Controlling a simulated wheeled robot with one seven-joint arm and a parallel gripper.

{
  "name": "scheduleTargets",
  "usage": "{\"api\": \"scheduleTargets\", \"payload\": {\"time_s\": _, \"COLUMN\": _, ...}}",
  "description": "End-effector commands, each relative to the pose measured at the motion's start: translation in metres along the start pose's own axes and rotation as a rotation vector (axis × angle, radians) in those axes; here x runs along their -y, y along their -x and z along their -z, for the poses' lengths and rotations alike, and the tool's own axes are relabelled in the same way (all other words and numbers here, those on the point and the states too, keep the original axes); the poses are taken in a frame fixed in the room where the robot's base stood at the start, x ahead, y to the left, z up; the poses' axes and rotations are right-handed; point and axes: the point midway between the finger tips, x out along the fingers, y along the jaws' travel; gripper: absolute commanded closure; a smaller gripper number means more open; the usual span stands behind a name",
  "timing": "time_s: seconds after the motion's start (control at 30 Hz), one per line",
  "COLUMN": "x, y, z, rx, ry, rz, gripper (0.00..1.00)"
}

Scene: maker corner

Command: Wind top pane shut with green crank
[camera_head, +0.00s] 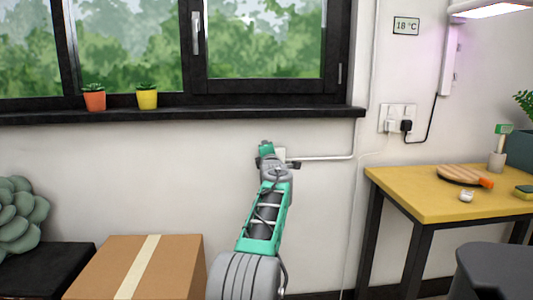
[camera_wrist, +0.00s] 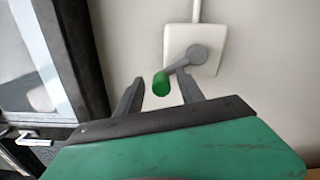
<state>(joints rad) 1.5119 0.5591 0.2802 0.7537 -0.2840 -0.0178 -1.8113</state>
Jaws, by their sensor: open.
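The crank has a grey arm (camera_wrist: 185,58) and a green knob (camera_wrist: 160,84). It is mounted on a white wall plate (camera_wrist: 209,35) in the wrist view. My gripper (camera_wrist: 160,76) is open, with one finger on each side of the green knob, and I cannot tell whether either finger touches it. In the head view my gripper (camera_head: 266,150) is at the wall below the sill and hides most of the crank. The black-framed window (camera_head: 265,87) fills the upper left. No separate top pane can be made out in the head view.
Orange (camera_head: 95,101) and yellow (camera_head: 147,99) plant pots stand on the black sill (camera_head: 200,112). A cardboard box (camera_head: 175,265) is below at the left. A yellow-topped table (camera_head: 425,195) and a dark stool (camera_head: 495,268) are at the right. A pipe (camera_head: 325,157) runs along the wall.

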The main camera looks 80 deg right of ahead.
Motion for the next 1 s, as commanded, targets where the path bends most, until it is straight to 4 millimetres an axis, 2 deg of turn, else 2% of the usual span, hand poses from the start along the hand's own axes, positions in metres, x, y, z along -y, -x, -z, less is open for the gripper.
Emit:
{"api": "scheduleTargets", "payload": {"time_s": 0.27, "x": 0.0, "y": 0.005, "z": 0.0, "rx": 0.0, "ry": 0.0, "rz": 0.0, "gripper": 0.55}}
{"api": "scheduleTargets", "payload": {"time_s": 0.7, "x": -0.001, "y": 0.07, "z": 0.0, "rx": 0.001, "ry": 0.0, "rz": 0.0, "gripper": 0.55}}
{"api": "scheduleTargets", "payload": {"time_s": 0.83, "x": 0.0, "y": 0.077, "z": 0.001, "rx": -0.001, "ry": 0.0, "rz": 0.001, "gripper": 0.55}}
{"api": "scheduleTargets", "payload": {"time_s": 1.0, "x": 0.0, "y": 0.078, "z": 0.001, "rx": -0.001, "ry": 0.0, "rz": 0.0, "gripper": 0.55}}
